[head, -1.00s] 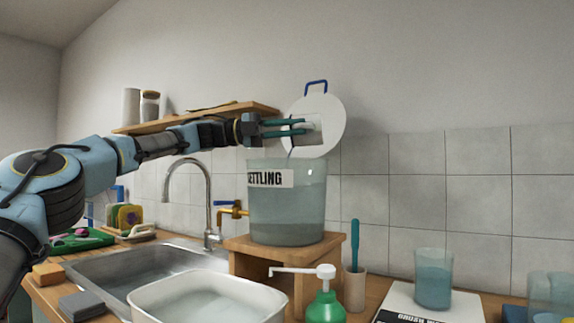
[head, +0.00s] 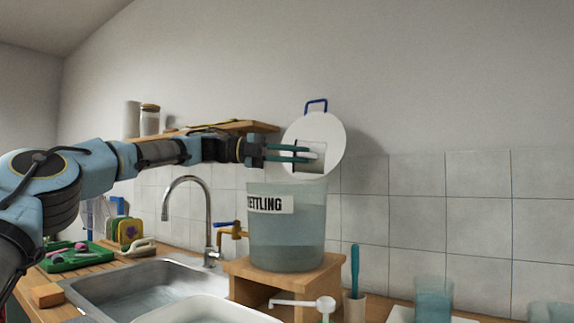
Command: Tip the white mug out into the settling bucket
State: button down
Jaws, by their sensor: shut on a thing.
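The settling bucket (head: 287,235) is a clear, bluish tub with a "SETTLING" label, standing on a wooden stand. Cloudy liquid fills its lower part. My gripper (head: 305,154) reaches in from the left above the bucket's rim. Its teal fingers are shut on the small white mug (head: 317,157), which is held over the bucket and apart from it. The mug looks tipped, but its inside is hard to make out against the white lid, so I cannot tell whether anything is left in it.
A round white lid (head: 325,128) with a blue handle stands upright behind the mug. A brass tap (head: 233,230) and curved faucet (head: 187,181) stand left of the bucket by the sink (head: 100,287). A brush cup (head: 354,305) and beaker (head: 434,300) stand right.

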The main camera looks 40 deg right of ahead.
aim_at(309, 145)
jog(key=shift+w+f, duration=0.1)
jog(key=shift+f, duration=0.05)
jog(key=shift+d+r+t+y+p, duration=0.15)
jog(key=shift+r+t+y+p, duration=0.2)
jog(key=shift+p, duration=0.9)
jog(key=s+d+r+t+y+p, duration=0.1)
jog(key=p, duration=0.4)
jog(key=s+r+t+y+p, duration=0.1)
jog(key=p, duration=0.5)
jog(key=shift+s+d+t, duration=0.2)
jog(key=shift+d+t, duration=0.05)
jog(key=shift+d, duration=0.1)
jog(key=t+p, duration=0.1)
jog(key=p, duration=0.1)
jog(key=t+y+p, duration=0.1)
jog(key=p, duration=0.1)
jog(key=s+t+y+p, duration=0.1)
jog(key=p, duration=0.1)
jog(key=shift+d+r+y, duration=0.25)
jog(key=shift+d+r, duration=0.05)
jog(key=shift+d, duration=0.1)
jog(key=s+d+f+t+y+p, duration=0.1)
jog(key=s+d+t+y+p, duration=0.3)
jog(key=s+t+y, duration=0.1)
jog(key=shift+s+d+t+y, duration=0.15)
jog(key=shift+d+t+y, duration=0.15)
jog(key=shift+t, duration=0.5)
